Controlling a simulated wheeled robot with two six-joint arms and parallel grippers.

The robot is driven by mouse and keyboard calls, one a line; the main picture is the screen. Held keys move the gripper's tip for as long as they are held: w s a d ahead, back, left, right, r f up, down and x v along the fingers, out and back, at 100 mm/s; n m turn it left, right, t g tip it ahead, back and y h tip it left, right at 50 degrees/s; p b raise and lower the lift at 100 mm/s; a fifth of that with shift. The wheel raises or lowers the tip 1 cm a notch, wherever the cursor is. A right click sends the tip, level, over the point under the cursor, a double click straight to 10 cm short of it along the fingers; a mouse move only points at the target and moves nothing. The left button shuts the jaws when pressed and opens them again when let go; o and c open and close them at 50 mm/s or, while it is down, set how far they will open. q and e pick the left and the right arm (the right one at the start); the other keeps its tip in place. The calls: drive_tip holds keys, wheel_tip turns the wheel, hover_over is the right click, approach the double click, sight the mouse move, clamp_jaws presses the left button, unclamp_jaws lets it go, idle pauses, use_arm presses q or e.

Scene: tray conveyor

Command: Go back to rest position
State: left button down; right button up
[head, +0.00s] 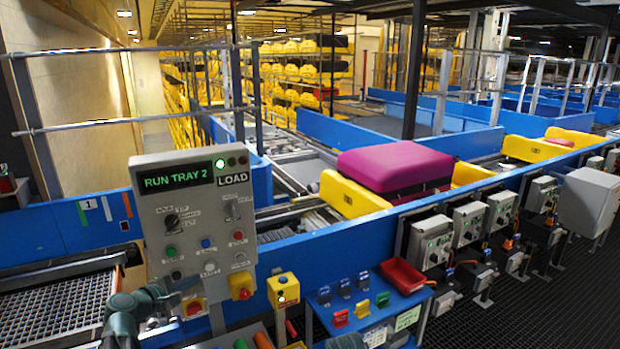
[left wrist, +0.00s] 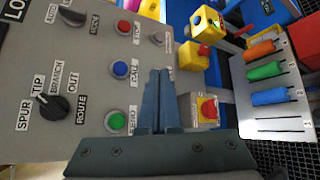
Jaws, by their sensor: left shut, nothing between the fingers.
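My left gripper (left wrist: 160,75) is shut with its two blue-grey fingers together and nothing between them. In the head view my left gripper (head: 180,287) is low at the left, in front of the lower part of the grey control panel (head: 150,205). In the left wrist view the fingers show over the panel face (left wrist: 85,85), right of the blue button (left wrist: 121,69) and green button (left wrist: 117,121). I cannot tell whether they touch the panel. The panel display reads RUN TRAY 2, with a lit green lamp beside it. My right gripper is not in view.
A magenta-topped case (head: 395,168) lies on a yellow tray (head: 350,196) on the conveyor. A small yellow box (head: 283,291) and a red bin (head: 402,276) stand right of the panel. The left wrist view shows a rack (left wrist: 270,125) with orange, green and blue cylinders.

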use_arm(q)
drive_tip(key=s+d+f+m+g+h+b, duration=0.1)
drive_tip(key=s+d+f+m+g, duration=0.2)
drive_tip(key=d, duration=0.4)
drive_tip(key=s+d+f+m+g+b, duration=0.1)
drive_tip(key=s+d+f+m+g, duration=0.1)
drive_tip(key=d+f+m, duration=0.45)
drive_tip(key=s+d+f+m+g+h+b, duration=0.1)
drive_tip(key=s+d+f+g, duration=0.15)
drive_tip(key=d, duration=0.65)
drive_tip(key=s+d+f+m+g+y+b, duration=0.1)
drive_tip(key=s+d+f+m+g+y, duration=0.2)
drive_tip(key=s, duration=0.6)
drive_tip(key=s+d+f+m+g+y+b, duration=0.2)
drive_tip(key=s+d+f+m+g+y, duration=0.1)
drive_tip(key=s+d+f+m+y, duration=0.2)
drive_tip(key=s+d+f+m, duration=0.1)
drive_tip(key=s+f+m, duration=0.1)
drive_tip(key=s+m, duration=0.1)
drive_tip(key=shift+s+m+b, duration=0.3)
drive_tip(key=shift+s+m, duration=0.1)
drive_tip(key=shift+m, duration=0.35)
drive_tip(key=shift+a, duration=0.1)
